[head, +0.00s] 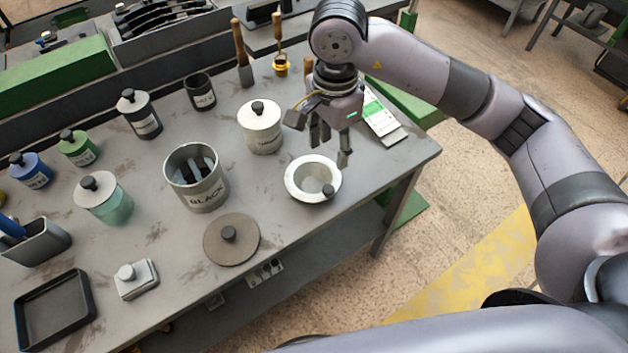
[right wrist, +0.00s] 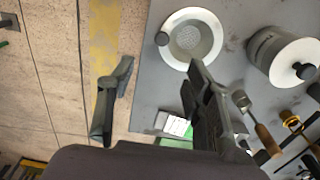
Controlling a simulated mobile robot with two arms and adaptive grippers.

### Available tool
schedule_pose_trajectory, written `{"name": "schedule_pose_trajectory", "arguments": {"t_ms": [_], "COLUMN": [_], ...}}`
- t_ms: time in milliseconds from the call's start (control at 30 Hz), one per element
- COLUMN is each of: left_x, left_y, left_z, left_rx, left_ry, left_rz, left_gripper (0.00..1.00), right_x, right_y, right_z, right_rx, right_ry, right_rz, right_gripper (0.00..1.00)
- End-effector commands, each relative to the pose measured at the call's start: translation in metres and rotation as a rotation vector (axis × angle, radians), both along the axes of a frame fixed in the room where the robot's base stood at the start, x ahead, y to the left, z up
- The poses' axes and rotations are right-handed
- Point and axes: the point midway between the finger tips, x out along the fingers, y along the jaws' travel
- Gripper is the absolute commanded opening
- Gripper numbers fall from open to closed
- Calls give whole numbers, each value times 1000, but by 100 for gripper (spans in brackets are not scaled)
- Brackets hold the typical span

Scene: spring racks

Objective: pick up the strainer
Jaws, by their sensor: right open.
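The strainer (head: 313,179) is a white, wide-rimmed bowl with a dark knob on its rim, on the grey table near its right edge. It also shows in the right wrist view (right wrist: 190,38), with a mesh-like grey bottom, resting on the table. My right gripper (head: 331,150) is above and just behind the strainer in the head view, fingers pointing down. In the right wrist view its two fingers (right wrist: 152,92) are spread apart with nothing between them, and the strainer lies beyond them. My left gripper is not in view.
A white lidded jar (head: 261,128) stands left of the strainer. A metal can marked BLACK (head: 196,178) and a round brown lid (head: 231,240) are farther left. A white and green packet (head: 382,121) lies behind right. The table ends just right of the strainer.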

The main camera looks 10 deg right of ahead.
Motion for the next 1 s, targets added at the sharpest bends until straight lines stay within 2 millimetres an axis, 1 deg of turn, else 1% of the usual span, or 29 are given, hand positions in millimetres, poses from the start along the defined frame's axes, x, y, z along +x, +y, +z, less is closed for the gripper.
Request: {"name": "schedule_pose_trajectory", "arguments": {"t_ms": [33,100,400,500,667,767,900,1000], "left_x": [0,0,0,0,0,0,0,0], "left_y": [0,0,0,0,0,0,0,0], "left_z": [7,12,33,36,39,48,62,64], "left_rx": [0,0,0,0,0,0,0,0], "left_ry": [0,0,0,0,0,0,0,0], "left_rz": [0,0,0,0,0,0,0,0], "left_gripper": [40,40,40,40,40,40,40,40], "right_x": [-2,-2,-2,-1,-1,1,5,6], "right_y": [0,0,0,1,1,-1,-3,-3], "right_z": [-9,-24,-86,-99,-109,-117,-138,-152], "right_rx": [-1,-1,3,5,5,4,5,6], "right_ry": [9,10,9,7,5,8,8,5], "right_rz": [1,-1,0,0,0,-1,-1,0], "right_gripper": [47,47,47,47,47,47,47,47]}}
